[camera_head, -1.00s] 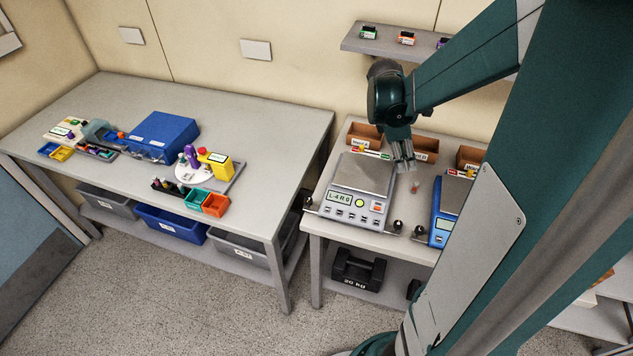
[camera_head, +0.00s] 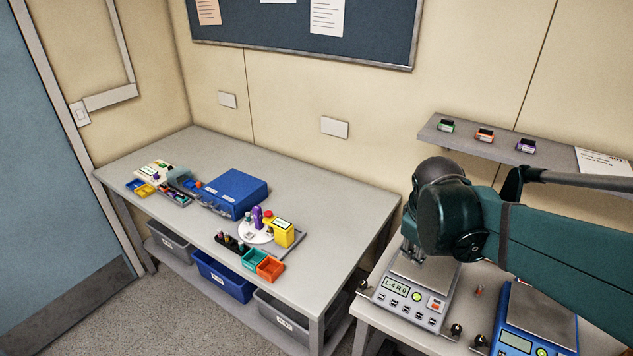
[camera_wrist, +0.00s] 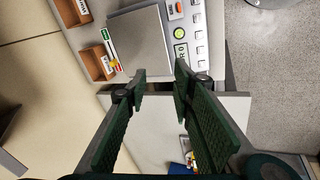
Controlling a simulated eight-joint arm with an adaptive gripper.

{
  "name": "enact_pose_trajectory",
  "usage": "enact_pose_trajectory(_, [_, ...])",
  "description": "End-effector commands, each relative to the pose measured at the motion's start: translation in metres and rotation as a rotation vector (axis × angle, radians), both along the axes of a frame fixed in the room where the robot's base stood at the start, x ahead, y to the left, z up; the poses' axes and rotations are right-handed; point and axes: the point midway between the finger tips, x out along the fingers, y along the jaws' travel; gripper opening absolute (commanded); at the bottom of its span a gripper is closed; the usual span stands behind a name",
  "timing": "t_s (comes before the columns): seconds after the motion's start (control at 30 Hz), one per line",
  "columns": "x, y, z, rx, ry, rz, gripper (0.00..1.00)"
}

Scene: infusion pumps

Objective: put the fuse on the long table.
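A small reddish piece (camera_head: 479,290), which may be the fuse, is on the scale table between the silver scale (camera_head: 419,306) and the blue scale. It is too small to identify surely, and I cannot make it out in the wrist view. The long table (camera_head: 340,189) stands to the left of the scale table; its pale top also shows in the wrist view (camera_wrist: 150,125). My gripper (camera_head: 408,246) is above the far left part of the silver scale. In the wrist view my gripper (camera_wrist: 160,72) has its fingers apart, with nothing between them.
The long table holds a blue case (camera_head: 235,192), a white round stand with a yellow box (camera_head: 283,234), and teal and orange bins (camera_head: 270,268). Its back right is bare. The blue scale (camera_head: 535,318) is at right. A wall shelf (camera_head: 463,143) is behind my arm.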

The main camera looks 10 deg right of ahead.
Motion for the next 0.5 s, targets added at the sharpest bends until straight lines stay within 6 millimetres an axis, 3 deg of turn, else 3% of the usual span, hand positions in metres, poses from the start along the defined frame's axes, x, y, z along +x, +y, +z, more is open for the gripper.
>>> enact_pose_trajectory(0.5, [-0.032,0.093,0.025,0.222,-0.238,-0.217,0.25])
